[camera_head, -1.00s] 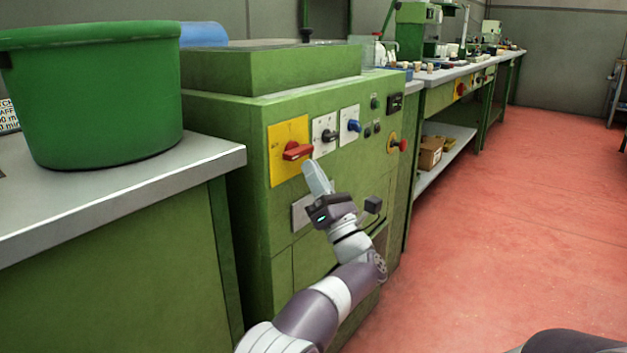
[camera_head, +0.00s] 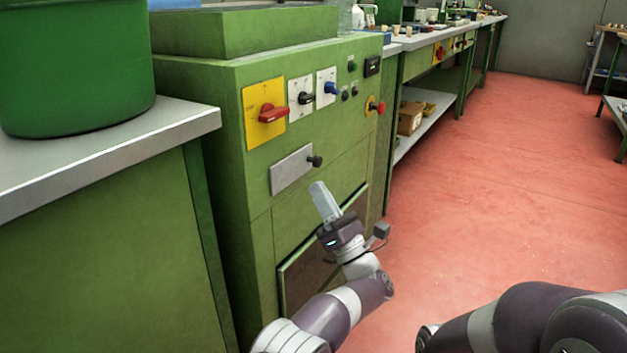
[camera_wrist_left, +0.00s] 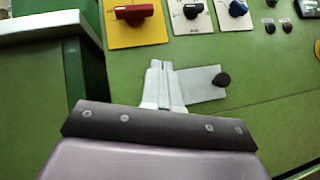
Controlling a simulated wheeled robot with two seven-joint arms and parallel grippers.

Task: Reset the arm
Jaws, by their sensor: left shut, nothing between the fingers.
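My left gripper (camera_head: 318,188) is shut and empty in front of the green machine (camera_head: 225,150), below its row of switches. It also shows shut in the left wrist view (camera_wrist_left: 159,66), in front of a grey plate (camera_wrist_left: 200,84) with a black knob (camera_wrist_left: 221,80). On the machine are a red rotary switch (camera_head: 272,113) on a yellow plate, a black switch (camera_head: 305,98) and a blue switch (camera_head: 331,89). The gripper looks apart from the switches. My right arm shows at the lower right, but I see no fingers of its gripper.
A green tub (camera_head: 75,65) stands on a grey-topped bench (camera_head: 185,120) at the left. A red stop button (camera_head: 377,106) juts from the machine's right side. A long workbench (camera_head: 425,42) runs to the back. The red floor (camera_head: 500,170) at the right is open.

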